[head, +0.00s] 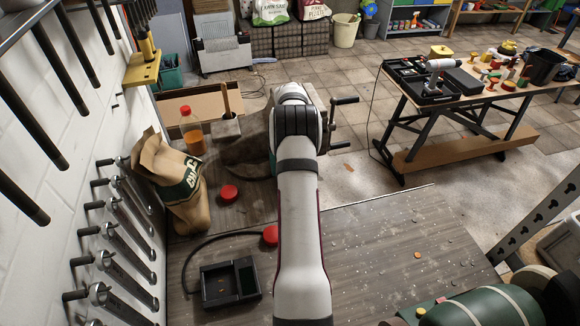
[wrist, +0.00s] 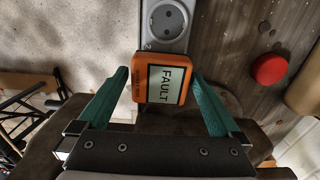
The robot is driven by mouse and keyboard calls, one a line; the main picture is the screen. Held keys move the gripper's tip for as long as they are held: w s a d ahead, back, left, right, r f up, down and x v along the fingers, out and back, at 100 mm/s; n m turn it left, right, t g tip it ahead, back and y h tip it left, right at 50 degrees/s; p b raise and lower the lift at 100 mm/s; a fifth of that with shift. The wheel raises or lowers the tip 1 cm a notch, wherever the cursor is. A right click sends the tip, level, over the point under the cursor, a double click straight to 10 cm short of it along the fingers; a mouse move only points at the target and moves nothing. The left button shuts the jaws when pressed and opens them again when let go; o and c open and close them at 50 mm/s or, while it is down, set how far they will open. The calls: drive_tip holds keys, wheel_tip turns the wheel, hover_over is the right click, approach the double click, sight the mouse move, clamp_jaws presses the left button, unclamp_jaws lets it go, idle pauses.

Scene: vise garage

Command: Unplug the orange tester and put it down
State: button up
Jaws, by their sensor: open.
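The orange tester (wrist: 141,88) is in the middle of the wrist view, its screen reading "FAULT". It sits at the near end of a grey socket strip (wrist: 146,43), covering whatever is under it. One bare round socket (wrist: 166,20) shows just beyond it. My gripper (wrist: 160,82) is open, with one green finger on the left and one on the right of the tester. The left finger appears slightly apart from it; whether the right one touches I cannot tell. In the head view my arm hides the tester and nearly all of the gripper.
A red round object (wrist: 269,69) lies right of the strip. In the head view a paper bag (head: 178,190), a bottle (head: 193,137) and a black tray (head: 230,284) stand on the left. The bench top (head: 385,250) right of my arm is mostly clear, with scattered small bits.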

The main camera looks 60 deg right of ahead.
idle(0.3)
clamp_jaws()
drive_tip(key=shift+r, duration=3.05)
drive_tip(key=shift+s+a, duration=0.1)
drive_tip(key=s+a, duration=0.9)
drive_tip(key=a, duration=0.1)
hover_over(261, 210)
drive_tip(key=f, duration=0.5)
drive_tip(key=shift+s+f, duration=0.3)
drive_tip(key=shift+s, duration=0.05)
drive_tip(key=shift+w+f, duration=0.2)
drive_tip(key=shift+f, duration=0.9)
drive_tip(key=shift+w+f, duration=0.15)
drive_tip(key=shift+f, duration=0.95)
